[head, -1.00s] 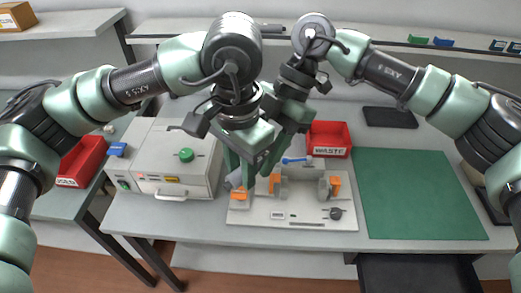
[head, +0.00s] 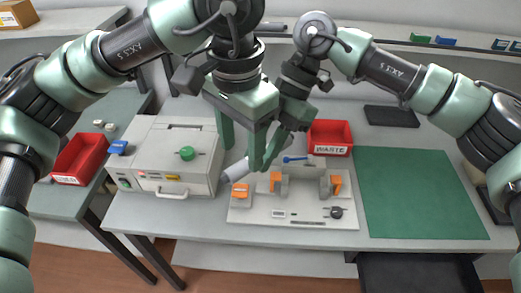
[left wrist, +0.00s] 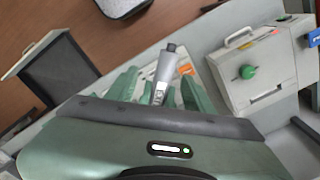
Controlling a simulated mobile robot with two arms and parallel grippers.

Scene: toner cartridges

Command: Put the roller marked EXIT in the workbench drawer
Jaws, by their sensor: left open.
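A grey roller (head: 236,172) shows tilted at the left rear of the fixture board in the head view, its upper end behind green fingers. In the left wrist view the roller (left wrist: 165,72) stands between my fingers, dark tip outward; its label is too small to read. My left gripper (head: 243,150) is open above and around the roller's upper part. My right gripper (head: 279,140) is just behind it, mostly hidden; whether it grips the roller is unclear. The workbench drawer (head: 420,272) is pulled out at the front right, dark inside; it also shows in the left wrist view (left wrist: 60,70).
The fixture board (head: 300,214) with orange clamps lies mid-bench. A light grey machine (head: 165,150) with a green knob stands left of it. A red WASTE bin (head: 330,134) is behind the board. A bare green mat (head: 415,195) covers the right. A red bin (head: 78,158) sits far left.

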